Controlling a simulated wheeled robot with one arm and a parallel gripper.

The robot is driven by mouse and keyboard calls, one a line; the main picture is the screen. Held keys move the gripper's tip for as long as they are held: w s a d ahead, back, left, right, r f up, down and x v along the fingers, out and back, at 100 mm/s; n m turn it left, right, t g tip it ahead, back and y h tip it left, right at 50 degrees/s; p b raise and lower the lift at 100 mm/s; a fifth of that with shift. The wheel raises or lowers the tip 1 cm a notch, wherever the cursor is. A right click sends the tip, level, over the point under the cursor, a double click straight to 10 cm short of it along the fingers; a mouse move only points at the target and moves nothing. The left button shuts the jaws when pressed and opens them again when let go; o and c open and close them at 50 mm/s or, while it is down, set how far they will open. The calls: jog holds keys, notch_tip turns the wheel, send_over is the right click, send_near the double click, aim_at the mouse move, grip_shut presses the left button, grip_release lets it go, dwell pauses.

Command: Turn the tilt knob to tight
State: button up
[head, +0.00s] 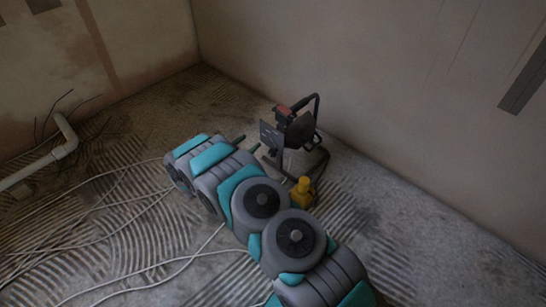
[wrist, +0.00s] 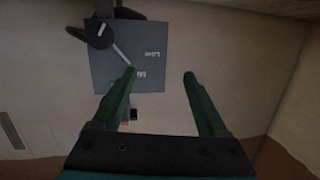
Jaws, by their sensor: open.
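A dark grey plate (wrist: 170,42) fills the upper middle of the wrist view, with small pale lettering that appears upside down and is hard to read. At its upper left is a round black knob (wrist: 98,35) with a short white mark. A thin pale rod runs from beside the knob towards the lettering. My gripper (wrist: 159,73) is open and empty. Its left green finger overlaps the plate; the right one is past the plate's edge. In the head view my gripper (head: 246,143) is just left of the plate (head: 270,136); the knob cannot be made out there.
The plate belongs to a dark machine (head: 295,122) with a curved handle, standing near the wall corner. A yellow object (head: 302,192) stands close to my arm. White pipe (head: 66,140) and loose cables lie at left. The ridged floor to the right is clear.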

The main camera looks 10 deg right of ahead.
aim_at(271, 154)
jog(key=s+d+f+g+h, duration=0.1)
jog(key=s+d+f+h, duration=0.2)
jog(key=s+f, duration=0.3)
jog(key=shift+m, duration=0.4)
jog(key=shift+s+d+r+b+x, duration=0.1)
jog(key=shift+r+b+x, duration=0.15)
jog(key=shift+x, duration=0.95)
jog(key=shift+s+d+r+b+x, duration=0.15)
jog(key=shift+b+x, duration=0.15)
jog(key=shift+x, duration=0.85)
jog(key=shift+a+r+b+x, duration=0.1)
jog(key=shift+r+b+x, duration=0.2)
jog(key=shift+x, duration=0.9)
grip_shut()
